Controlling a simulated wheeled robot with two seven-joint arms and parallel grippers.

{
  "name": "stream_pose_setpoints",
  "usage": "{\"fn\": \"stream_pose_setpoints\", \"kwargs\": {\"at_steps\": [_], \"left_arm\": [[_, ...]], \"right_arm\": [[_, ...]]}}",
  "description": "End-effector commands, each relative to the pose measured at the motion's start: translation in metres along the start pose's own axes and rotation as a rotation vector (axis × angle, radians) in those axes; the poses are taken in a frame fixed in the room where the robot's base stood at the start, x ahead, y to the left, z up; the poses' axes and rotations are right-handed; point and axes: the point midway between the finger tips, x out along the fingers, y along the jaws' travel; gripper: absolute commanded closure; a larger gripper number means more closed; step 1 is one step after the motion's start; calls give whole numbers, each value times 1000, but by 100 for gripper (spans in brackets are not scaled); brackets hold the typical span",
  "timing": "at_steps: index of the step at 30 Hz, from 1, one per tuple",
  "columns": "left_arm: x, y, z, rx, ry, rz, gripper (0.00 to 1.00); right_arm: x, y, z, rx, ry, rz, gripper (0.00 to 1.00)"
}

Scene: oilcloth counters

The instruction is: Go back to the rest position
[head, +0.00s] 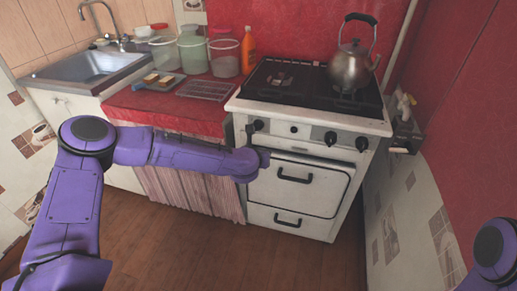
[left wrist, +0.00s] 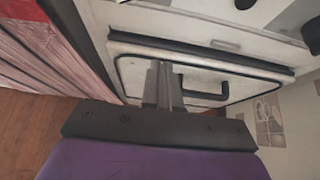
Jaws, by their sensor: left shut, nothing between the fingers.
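My left arm, purple, comes in from the left in the head view and reaches across in front of the red counter to the stove. In the left wrist view my left gripper (left wrist: 163,85) is shut and empty, its two dark fingers together in front of the oven door (left wrist: 210,80). I cannot tell whether the fingers touch the door. In the head view the fingers are hidden behind the wrist, which is in front of the white stove (head: 302,185). Only a purple part of my right arm shows at the lower right of the head view; its gripper is out of view.
A kettle (head: 351,68) stands on the stove top. The red counter (head: 150,112) holds jars, an orange bottle (head: 248,50), a board (head: 160,82) and a wire rack (head: 205,90). A sink (head: 90,68) is at the left. The wooden floor (head: 190,250) in front is clear.

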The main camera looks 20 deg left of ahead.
Motion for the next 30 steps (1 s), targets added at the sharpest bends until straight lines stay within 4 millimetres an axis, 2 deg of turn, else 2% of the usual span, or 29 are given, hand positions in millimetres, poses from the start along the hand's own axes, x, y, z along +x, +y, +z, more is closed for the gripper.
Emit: {"fn": "stream_pose_setpoints", "kwargs": {"at_steps": [6, 8, 10, 11, 12, 14, 15, 16, 19, 21, 23, 24, 25, 27, 30], "left_arm": [[-3, -2, 0, 28, 1, -3, 100], [-2, -2, 0, 105, 1, 2, 100], [-6, -4, -6, 290, 6, 2, 100], [-10, -6, -20, 411, 23, -5, 100], [-17, -16, -51, 623, 60, -32, 100], [-34, -30, -105, 941, 118, -94, 100], [-47, -35, -139, 1128, 155, -140, 100], [-57, -36, -164, 1262, 180, -180, 100], [-101, -29, -245, 1686, 259, -332, 100], [-138, -11, -295, 1961, 313, -458, 100], [-172, 11, -328, 2171, 356, -572, 100], [-194, 29, -346, 2288, 387, -646, 100], [-209, 42, -356, 2364, 410, -698, 100], [-238, 70, -371, 2488, 464, -791, 100], [-264, 101, -379, 2586, 531, -868, 100]], "right_arm": [[-1, 0, -1, 0, 1, 0, 100], [-1, 0, -1, 0, 1, 0, 100], [-1, 0, 0, 0, 1, 0, 100], [0, 0, 0, 0, 1, 0, 100], [-1, 0, -1, 0, 1, 0, 100], [-4, 0, -2, 0, 1, 0, 100], [-5, 0, -2, 0, 0, 0, 100], [-7, 0, -3, 0, 0, 0, 100], [-12, 1, -5, 0, 0, 0, 100], [-15, 1, -6, 0, 0, 0, 100], [-19, 2, -8, 0, 0, 0, 100], [-21, 2, -9, 0, 0, 0, 100], [-22, 2, -9, 0, 0, 0, 100], [-26, 2, -11, 0, 0, 0, 100], [-29, 3, -12, 0, 0, 0, 100]]}}
